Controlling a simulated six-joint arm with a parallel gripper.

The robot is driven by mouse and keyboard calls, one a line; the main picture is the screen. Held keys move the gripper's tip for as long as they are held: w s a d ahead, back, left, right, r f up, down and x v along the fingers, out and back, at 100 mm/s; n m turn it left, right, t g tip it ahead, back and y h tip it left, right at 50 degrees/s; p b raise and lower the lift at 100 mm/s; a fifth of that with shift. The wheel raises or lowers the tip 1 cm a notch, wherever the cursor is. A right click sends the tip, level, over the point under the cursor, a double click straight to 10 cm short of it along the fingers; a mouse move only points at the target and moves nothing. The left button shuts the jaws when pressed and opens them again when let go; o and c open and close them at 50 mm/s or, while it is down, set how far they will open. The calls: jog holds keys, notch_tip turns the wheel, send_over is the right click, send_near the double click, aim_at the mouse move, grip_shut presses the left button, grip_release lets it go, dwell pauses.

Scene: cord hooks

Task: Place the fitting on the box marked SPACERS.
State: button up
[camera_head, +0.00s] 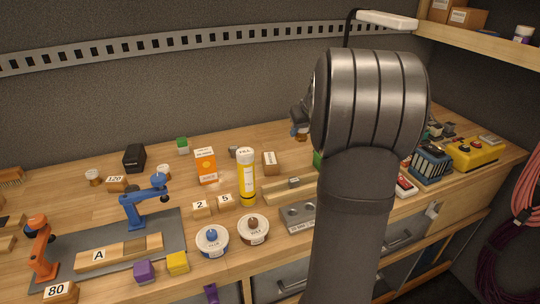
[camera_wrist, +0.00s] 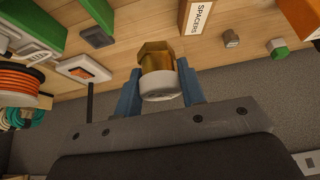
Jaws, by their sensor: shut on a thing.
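In the wrist view, my gripper (camera_wrist: 160,88) has its blue fingers shut on the fitting (camera_wrist: 157,58), a brass hex piece with a pale round end. The fitting is held in the air. The box marked SPACERS (camera_wrist: 187,22) is brown with a white label and shows at the top of the wrist view, apart from the fitting. In the head view, a small brown box with a white label (camera_head: 270,163) seems to be this box; its lettering is too small to read. There my gripper is mostly hidden behind my arm, above the bench to the right of that box.
Wooden bench top shows between these things.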

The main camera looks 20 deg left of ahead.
jog(key=a+f, duration=0.2)
jog(key=a, duration=0.1)
jog(key=a+f, duration=0.2)
jog(key=a, duration=0.2)
jog(key=a+f, duration=0.2)
jog(key=a, duration=0.1)
jog(key=shift+w+a+f, duration=0.2)
jog(key=shift+w+a, duration=0.05)
jog(key=shift+a, duration=0.05)
jog(key=shift+f, duration=2)
jog(key=shift+f, duration=0.1)
jog(key=shift+f, duration=0.1)
jog(key=o, duration=1)
